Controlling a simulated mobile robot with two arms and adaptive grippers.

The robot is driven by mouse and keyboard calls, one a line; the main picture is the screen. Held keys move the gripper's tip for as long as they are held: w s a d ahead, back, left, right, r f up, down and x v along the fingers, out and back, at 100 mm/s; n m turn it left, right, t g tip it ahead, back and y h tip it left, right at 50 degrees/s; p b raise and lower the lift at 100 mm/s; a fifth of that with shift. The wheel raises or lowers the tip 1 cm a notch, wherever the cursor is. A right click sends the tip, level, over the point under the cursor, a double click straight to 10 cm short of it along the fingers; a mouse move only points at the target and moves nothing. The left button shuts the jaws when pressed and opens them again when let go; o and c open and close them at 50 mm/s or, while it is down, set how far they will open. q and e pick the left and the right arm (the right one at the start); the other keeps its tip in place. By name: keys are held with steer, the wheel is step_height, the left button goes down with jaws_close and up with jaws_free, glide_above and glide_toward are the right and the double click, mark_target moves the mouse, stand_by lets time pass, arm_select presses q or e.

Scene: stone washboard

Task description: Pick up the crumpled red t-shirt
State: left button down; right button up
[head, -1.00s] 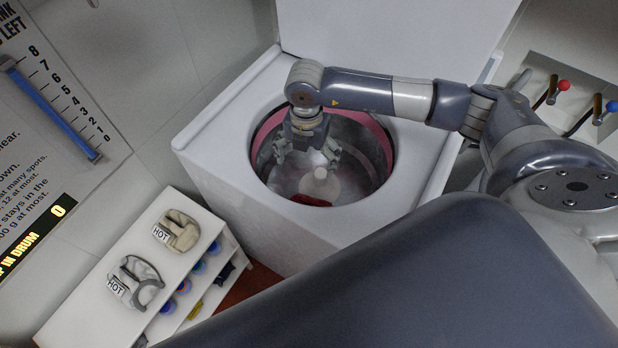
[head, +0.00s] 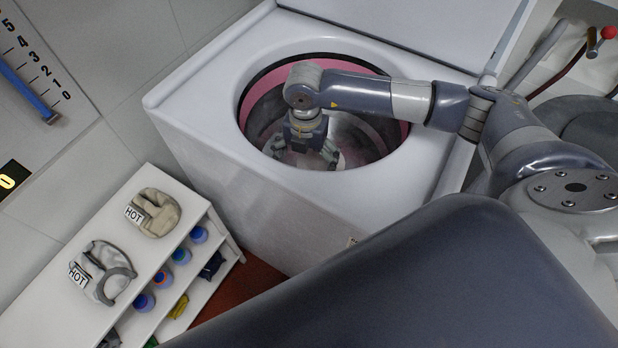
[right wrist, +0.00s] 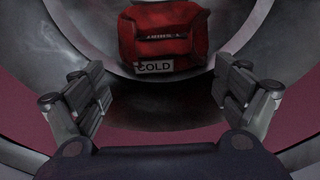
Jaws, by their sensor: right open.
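The crumpled red t-shirt (right wrist: 163,42) lies in the metal drum (right wrist: 70,30), at the top middle of the right wrist view. A white tag reading COLD hangs on its near side. My right gripper (right wrist: 174,98) is open and empty, its fingers apart to either side and short of the shirt. In the head view my right gripper (head: 305,158) points down inside the drum opening of the white washer (head: 215,120). The shirt is hidden there by the rim and my gripper. My left gripper is not in view.
The pink-and-black drum rim (head: 400,130) surrounds my right arm closely. A white shelf (head: 70,235) at the left holds two crumpled pale garments (head: 157,213) with HOT tags and several coloured round containers below. The washer's raised lid (head: 430,25) stands behind.

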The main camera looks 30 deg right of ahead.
step_height(320, 180, down, 5)
steer(key=shift+r, duration=0.1)
steer(key=shift+d+f+p, duration=0.2)
steer(key=shift+f+p, duration=0.1)
steer(key=shift+f, duration=1.2)
steer(key=shift+d+f+p, duration=0.15)
steer(key=shift+f+p, duration=0.15)
steer(key=shift+f, duration=1.15)
steer(key=c, duration=1.3)
